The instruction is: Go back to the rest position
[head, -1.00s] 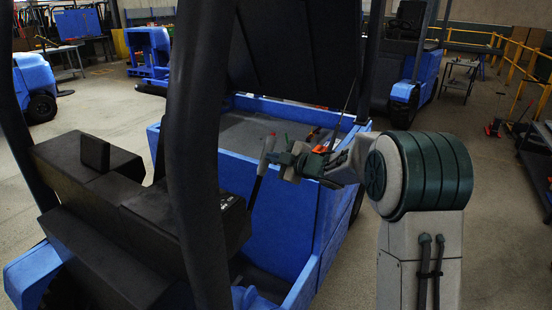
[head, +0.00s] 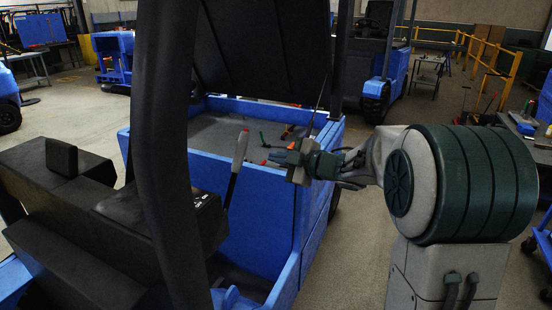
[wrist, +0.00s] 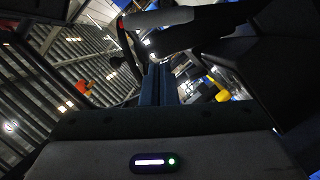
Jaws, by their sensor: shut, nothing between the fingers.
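My gripper (head: 274,157) is at the end of my arm in the head view, a little right of the grey-handled lever (head: 236,165) of the blue vehicle. There is a gap between the gripper and the lever. The gripper is shut and empty. In the wrist view the two fingers (wrist: 161,85) lie together, pointing up the picture, and a grey-and-red bar shows beyond them. The lever leans slightly right and its lower end is hidden behind the black seat side.
The blue vehicle's cargo bed (head: 225,128) holds several small tools. A thick black post (head: 165,150) crosses the near view. A black seat (head: 85,220) stands at the left. Open floor (head: 350,215) lies right of the vehicle. Yellow railings (head: 490,65) stand at the back right.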

